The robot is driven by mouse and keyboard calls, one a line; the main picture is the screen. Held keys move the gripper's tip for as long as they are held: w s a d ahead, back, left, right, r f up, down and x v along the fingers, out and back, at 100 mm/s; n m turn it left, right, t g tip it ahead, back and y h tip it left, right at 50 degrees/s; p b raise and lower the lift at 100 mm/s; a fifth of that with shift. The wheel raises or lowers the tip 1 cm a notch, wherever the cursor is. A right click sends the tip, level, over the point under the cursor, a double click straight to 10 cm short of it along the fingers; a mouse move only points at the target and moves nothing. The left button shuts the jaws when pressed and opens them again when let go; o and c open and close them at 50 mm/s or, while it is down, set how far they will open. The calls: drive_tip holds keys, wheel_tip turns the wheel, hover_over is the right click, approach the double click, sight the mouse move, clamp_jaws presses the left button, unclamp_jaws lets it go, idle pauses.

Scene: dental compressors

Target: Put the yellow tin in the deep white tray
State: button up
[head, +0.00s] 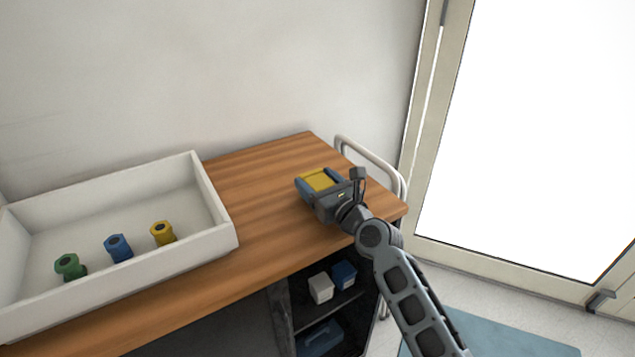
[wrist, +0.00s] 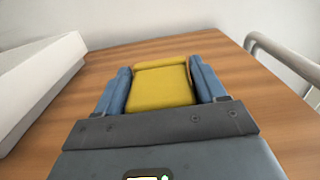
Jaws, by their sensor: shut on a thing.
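The yellow tin (head: 319,180) is at the right end of the wooden tabletop, between the blue fingers of my gripper (head: 320,179). In the wrist view the yellow tin (wrist: 160,86) fills the space between both fingers (wrist: 161,88), and the gripper is shut on it. I cannot tell whether the tin touches the tabletop or is slightly above it. The deep white tray (head: 222,238) stands on the left part of the tabletop, apart from the gripper. Its right wall (wrist: 45,85) shows at the left of the wrist view.
Inside the tray stand a green fitting (head: 69,266), a blue fitting (head: 118,247) and a yellow fitting (head: 162,233). Bare wooden tabletop (head: 262,190) lies between tray and gripper. A metal rail (head: 375,162) borders the right end. Small boxes (head: 321,287) sit on a shelf below.

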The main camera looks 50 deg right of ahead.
drive_tip(key=o, duration=1.4)
drive_tip(key=shift+f, duration=0.1)
